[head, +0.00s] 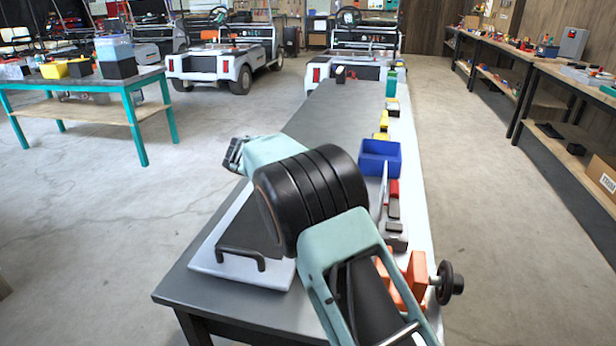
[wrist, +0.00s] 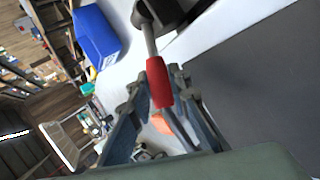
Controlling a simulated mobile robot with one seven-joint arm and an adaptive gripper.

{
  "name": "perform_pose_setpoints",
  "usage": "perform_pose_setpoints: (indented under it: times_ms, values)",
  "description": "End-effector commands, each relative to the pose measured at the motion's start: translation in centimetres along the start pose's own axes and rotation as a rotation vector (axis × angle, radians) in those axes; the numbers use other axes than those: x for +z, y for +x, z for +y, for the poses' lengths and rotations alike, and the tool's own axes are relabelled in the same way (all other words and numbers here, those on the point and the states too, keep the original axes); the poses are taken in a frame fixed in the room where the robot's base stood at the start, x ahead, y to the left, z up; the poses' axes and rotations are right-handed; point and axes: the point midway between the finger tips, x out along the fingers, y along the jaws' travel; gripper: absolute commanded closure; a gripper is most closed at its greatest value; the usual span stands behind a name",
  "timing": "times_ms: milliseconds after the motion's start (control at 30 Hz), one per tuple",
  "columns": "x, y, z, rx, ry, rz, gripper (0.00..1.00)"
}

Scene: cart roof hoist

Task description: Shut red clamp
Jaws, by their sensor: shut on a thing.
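The red clamp shows in the wrist view as a red handle (wrist: 158,84) on a metal rod, which runs up to a dark block (wrist: 165,12). My gripper (wrist: 155,95) is shut on the red handle, with one finger on each side. The clamp is beside a dark flat panel (wrist: 265,85) and over a pale surface. I cannot tell from this angle whether the clamp is open or shut. In the head view my arm crosses the table, and the grip on the handle cannot be made out.
A blue bin (head: 380,158) stands on the table's right side and shows in the wrist view (wrist: 97,37). An orange vise (head: 413,278) is at the near right edge.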

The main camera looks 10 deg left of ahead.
Motion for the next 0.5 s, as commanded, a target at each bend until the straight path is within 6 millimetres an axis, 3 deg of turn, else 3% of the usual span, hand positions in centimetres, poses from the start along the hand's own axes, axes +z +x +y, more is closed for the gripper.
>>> perform_pose_setpoints:
  times_ms: [500]
  values:
    - [-0.23, 0.41, -0.65, 0.038, -0.064, -0.048, 1.0]
